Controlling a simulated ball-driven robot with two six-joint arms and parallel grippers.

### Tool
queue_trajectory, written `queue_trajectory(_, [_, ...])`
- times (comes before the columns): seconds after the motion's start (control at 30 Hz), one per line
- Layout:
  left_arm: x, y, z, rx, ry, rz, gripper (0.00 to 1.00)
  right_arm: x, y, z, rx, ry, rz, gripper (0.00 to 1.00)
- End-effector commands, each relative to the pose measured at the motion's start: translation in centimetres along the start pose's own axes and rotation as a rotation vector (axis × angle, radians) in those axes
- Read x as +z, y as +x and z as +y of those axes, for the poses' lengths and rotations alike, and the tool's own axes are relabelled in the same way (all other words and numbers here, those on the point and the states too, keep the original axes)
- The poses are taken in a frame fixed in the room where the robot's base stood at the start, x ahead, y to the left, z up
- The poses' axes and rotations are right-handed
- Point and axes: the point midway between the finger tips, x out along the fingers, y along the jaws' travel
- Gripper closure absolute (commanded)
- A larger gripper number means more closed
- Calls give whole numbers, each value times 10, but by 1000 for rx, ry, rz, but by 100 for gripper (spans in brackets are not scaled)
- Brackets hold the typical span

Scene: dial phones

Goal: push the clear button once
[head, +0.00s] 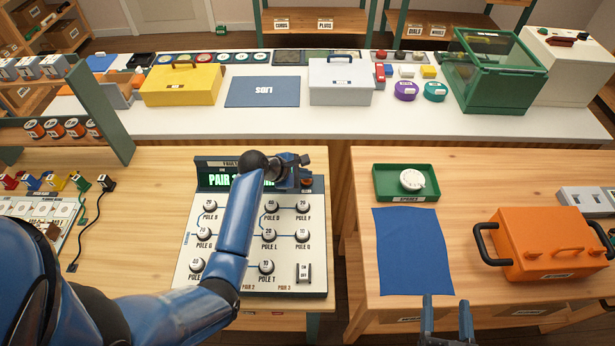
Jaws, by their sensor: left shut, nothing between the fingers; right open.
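The dial panel (222,272) lies on the left wooden table, with several numbered round dials labelled as poles. Its dark display (215,178) at the back shows green text starting "PAIR", partly covered by my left arm. My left gripper (305,172) is shut and empty over the panel's back right corner, beside the display. I cannot make out a clear button; the gripper and forearm hide part of the panel. A white on/off switch (304,273) sits at the panel's front right. My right gripper (446,318) is open and empty at the bottom, in front of the blue mat (412,250).
An orange case (550,245) and a green tray (390,194) with a white dial stand on the right table. A gap separates the two wooden tables. A plugboard with cables (40,215) lies at left. The white bench behind holds a yellow toolbox (180,85) and other boxes.

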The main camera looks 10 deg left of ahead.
Motion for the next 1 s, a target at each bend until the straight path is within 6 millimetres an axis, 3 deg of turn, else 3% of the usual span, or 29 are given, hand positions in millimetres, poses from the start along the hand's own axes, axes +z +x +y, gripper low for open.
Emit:
queue_trajectory(0.6, [7, -10, 7, -2, -1, 1, 100, -19, 0, 0, 0, 0, 0, 35])
queue_trajectory(1.0, [7, -10, 7, -1, -1, 0, 100, -20, 0, 0, 0, 0, 0, 35])
